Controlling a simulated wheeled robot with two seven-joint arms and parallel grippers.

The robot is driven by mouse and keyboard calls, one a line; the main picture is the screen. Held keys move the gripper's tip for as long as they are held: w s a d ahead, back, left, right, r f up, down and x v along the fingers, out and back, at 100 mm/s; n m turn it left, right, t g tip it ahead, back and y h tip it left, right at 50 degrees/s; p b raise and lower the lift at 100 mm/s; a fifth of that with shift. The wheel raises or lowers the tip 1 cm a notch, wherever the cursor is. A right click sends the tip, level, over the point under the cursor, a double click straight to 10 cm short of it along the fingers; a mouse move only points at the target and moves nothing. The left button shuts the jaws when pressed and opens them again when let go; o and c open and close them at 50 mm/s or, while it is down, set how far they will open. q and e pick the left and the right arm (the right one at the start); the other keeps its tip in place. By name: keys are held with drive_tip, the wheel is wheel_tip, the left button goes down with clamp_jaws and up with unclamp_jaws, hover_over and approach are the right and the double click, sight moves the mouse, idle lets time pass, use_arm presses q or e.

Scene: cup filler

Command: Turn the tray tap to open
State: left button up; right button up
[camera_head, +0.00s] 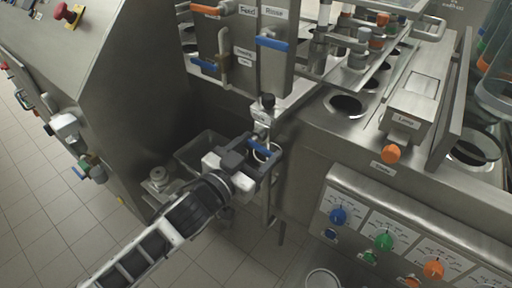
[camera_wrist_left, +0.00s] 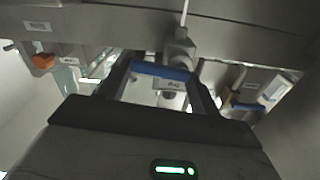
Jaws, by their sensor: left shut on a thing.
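The tray tap's blue lever handle (camera_head: 257,148) shows at the front of the machine, below the Feed and Rinse panel. My left gripper (camera_head: 266,154) is at this handle and shut on it. In the left wrist view the blue handle (camera_wrist_left: 161,70) lies across between the two fingers of my left gripper (camera_wrist_left: 160,82). The tap's body is partly hidden behind the gripper. My right gripper is not in view.
A panel (camera_head: 245,50) with Feed and Rinse labels carries other blue and orange handles above. A grey tray (camera_head: 205,143) lies behind my left arm. A cabinet with coloured knobs (camera_head: 383,241) stands at the right. Tiled floor (camera_head: 60,190) is open at the left.

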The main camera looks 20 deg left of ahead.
use_arm(q)
drive_tip(key=m, duration=0.2)
drive_tip(key=f+m, duration=0.1)
drive_tip(key=m, duration=0.1)
drive_tip(key=shift+p, duration=0.4)
drive_tip(key=m, duration=0.2)
drive_tip(key=f+m, duration=0.1)
drive_tip(key=m, duration=0.1)
drive_tip(key=shift+w+a+m, duration=0.1)
drive_tip(key=shift+a+m, duration=0.1)
drive_tip(key=shift+m, duration=0.2)
drive_tip(key=m, duration=0.2)
drive_tip(key=a+m, duration=0.1)
drive_tip(key=m, duration=0.2)
drive_tip(key=f+m, duration=0.1)
drive_tip(key=m, duration=0.1)
drive_tip(key=shift+w+a+m, duration=0.15)
drive_tip(key=shift+w+m, duration=0.1)
drive_tip(key=shift+m, duration=0.05)
drive_tip(key=shift+m, duration=0.3)
drive_tip(key=o, duration=1)
